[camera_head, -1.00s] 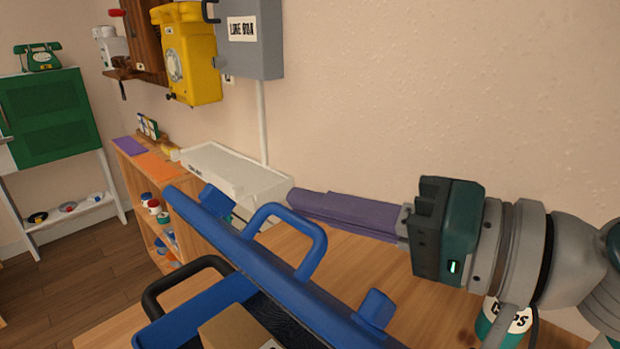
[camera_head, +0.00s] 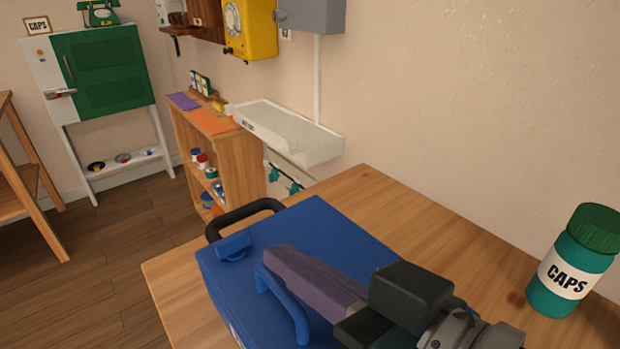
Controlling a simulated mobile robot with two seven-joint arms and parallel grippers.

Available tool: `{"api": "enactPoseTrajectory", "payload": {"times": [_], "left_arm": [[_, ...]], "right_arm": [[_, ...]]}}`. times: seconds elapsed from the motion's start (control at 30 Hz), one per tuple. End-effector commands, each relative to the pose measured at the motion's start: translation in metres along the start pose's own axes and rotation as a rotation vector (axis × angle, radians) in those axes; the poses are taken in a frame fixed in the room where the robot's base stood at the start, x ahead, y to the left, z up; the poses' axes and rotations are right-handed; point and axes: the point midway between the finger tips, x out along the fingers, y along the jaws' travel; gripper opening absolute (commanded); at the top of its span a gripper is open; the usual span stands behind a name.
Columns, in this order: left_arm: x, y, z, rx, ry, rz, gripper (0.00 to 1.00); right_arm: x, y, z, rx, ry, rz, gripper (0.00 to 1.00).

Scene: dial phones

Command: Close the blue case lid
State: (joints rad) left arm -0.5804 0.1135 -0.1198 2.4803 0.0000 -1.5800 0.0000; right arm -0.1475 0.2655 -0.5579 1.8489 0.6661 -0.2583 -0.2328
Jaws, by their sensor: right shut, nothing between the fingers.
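The blue case (camera_head: 228,282) sits on the wooden table in the camera_head view, and its blue lid (camera_head: 325,225) lies flat over it, looking down. Whether the rim meets the base all round cannot be told, as the near part is cut off by the frame. A blue handle (camera_head: 297,318) and a blue latch (camera_head: 233,246) show on the case. My right gripper (camera_head: 278,257) is shut and empty, its purple fingers lying low over the lid beside the handle. Whether they touch the lid is unclear. My left gripper is not in view.
A teal CAPS jar (camera_head: 567,270) stands on the wooden table (camera_head: 440,235) at the right. A black handle (camera_head: 243,213) sticks out at the case's far left. A white tray (camera_head: 290,133) hangs on the wall behind.

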Motion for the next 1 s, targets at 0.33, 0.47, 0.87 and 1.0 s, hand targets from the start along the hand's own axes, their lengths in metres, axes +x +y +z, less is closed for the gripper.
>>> {"api": "enactPoseTrajectory", "payload": {"times": [0.33, 0.47, 0.87, 1.0], "left_arm": [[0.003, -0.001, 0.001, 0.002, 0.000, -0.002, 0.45], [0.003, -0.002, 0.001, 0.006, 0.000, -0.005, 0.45], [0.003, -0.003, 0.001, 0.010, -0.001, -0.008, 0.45], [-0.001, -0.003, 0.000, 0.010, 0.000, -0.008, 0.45]], "right_arm": [[0.003, -0.003, 0.014, 0.003, 0.000, 0.000, 0.00], [0.004, -0.003, 0.015, 0.003, -0.001, 0.000, 0.00], [0.003, -0.003, 0.015, 0.004, -0.001, 0.000, 0.00], [0.003, -0.003, 0.012, 0.003, -0.001, 0.001, 0.00]]}}
